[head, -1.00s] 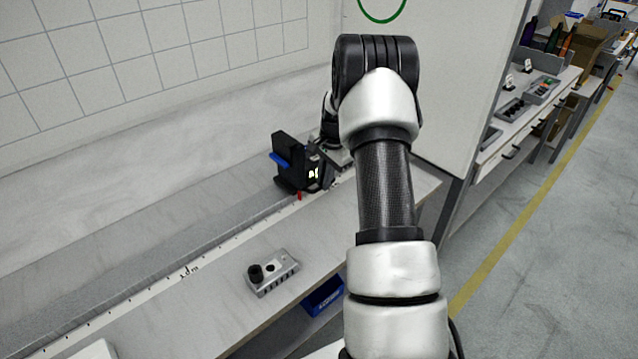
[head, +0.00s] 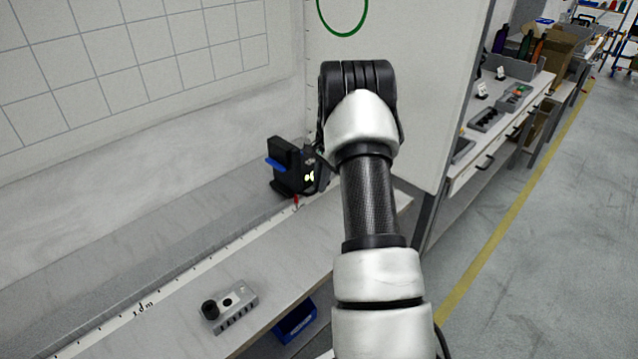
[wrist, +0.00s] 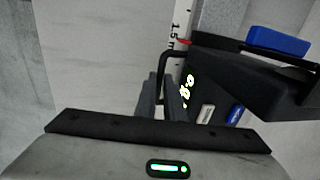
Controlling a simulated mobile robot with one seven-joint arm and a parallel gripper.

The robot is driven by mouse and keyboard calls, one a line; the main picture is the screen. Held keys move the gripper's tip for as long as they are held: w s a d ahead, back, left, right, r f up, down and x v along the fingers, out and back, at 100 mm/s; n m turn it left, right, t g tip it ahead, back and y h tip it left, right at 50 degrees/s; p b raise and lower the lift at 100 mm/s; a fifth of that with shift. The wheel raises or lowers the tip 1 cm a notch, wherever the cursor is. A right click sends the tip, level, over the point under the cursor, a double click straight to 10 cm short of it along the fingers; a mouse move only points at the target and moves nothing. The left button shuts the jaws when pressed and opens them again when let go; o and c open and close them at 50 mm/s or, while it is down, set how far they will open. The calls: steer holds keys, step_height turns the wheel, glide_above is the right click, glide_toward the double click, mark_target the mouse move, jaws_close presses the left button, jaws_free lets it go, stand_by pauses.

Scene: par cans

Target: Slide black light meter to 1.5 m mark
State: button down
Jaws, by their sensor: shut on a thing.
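The black light meter (head: 288,170) stands on the rail along the back of the bench in the head view, with a blue tab on its side and a lit display. Its body also fills the right of the wrist view (wrist: 225,80). Its red pointer (wrist: 184,42) lies on the white scale at the printed 1.5 m label (wrist: 175,33); exact alignment I cannot tell. My gripper (wrist: 165,85) is shut on the meter's thin black handle (wrist: 165,60). In the head view my arm mostly hides the gripper.
The white scale (head: 200,267) runs along the bench, with a 1.0 m label nearer me. A grey block with a black knob (head: 230,305) sits on the front of the bench. A white panel (head: 400,90) stands beyond the bench's far end.

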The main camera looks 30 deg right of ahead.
steer(key=c, duration=1.8)
jaws_free()
steer(key=shift+c, duration=0.2)
steer(key=s+r+p, duration=0.1)
steer(key=s+r, duration=0.2)
steer(key=r, duration=1.4)
steer(key=shift+d, duration=0.45)
steer(key=shift+r, duration=0.15)
